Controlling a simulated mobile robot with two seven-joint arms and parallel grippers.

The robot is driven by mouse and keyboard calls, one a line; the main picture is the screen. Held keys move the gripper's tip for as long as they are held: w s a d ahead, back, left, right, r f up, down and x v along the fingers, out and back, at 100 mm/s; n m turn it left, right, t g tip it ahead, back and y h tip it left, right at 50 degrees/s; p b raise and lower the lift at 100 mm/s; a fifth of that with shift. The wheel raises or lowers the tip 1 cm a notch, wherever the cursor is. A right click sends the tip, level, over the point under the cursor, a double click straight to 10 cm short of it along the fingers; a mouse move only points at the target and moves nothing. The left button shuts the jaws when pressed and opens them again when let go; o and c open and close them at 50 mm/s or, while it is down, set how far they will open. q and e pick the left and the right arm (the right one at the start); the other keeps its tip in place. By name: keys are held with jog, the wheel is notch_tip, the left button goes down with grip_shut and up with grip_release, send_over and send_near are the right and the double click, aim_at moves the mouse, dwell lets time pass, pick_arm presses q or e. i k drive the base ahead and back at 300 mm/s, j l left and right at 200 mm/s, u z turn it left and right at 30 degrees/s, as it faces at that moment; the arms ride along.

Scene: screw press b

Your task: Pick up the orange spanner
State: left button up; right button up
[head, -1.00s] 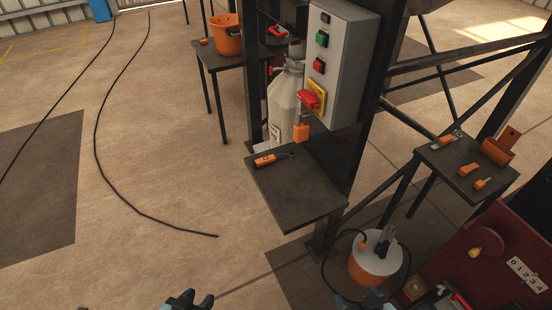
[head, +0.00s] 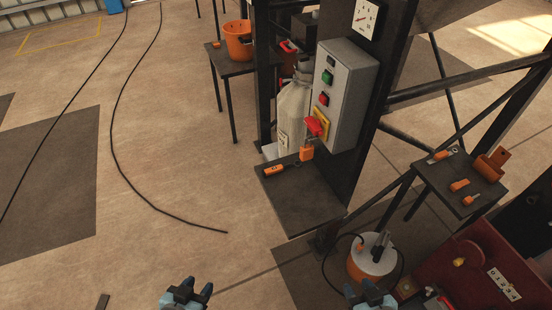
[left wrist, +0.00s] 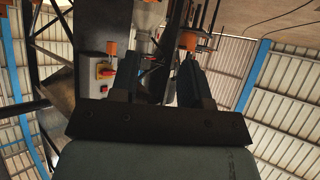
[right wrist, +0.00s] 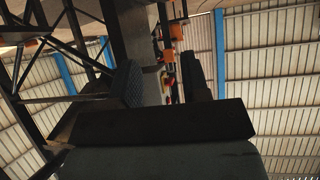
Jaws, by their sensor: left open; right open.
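An orange-handled tool (head: 275,170) with a dark end, which looks like the orange spanner, lies on a small dark shelf (head: 310,207) at the foot of the press. My left gripper (head: 187,286) is open and empty at the bottom of the head view, in front and to the left of the shelf, well apart from the tool. My right gripper (head: 370,288) is open and empty, lower and to the right of the shelf. In the left wrist view, the open fingers (left wrist: 158,75) have nothing between them that they touch. The right wrist view shows its fingers (right wrist: 163,82) spread apart.
A grey control box (head: 343,95) with a red switch and an orange padlock (head: 306,151) stands above the shelf. A side table (head: 446,175) holds several orange items. An orange-sided drum (head: 372,256) and red machine (head: 460,275) stand at right.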

aim_at(277, 169)
jog(key=i+j+z, duration=0.1)
jog(key=z, duration=0.35)
jog(key=j+z, duration=0.2)
jog(key=z, duration=0.25)
jog(key=i+j+z, duration=0.25)
jog(key=j, duration=0.3)
jog(key=j+z, duration=0.3)
jog(key=j, duration=0.25)
jog(key=j+z, duration=0.2)
jog(key=j, duration=2.55)
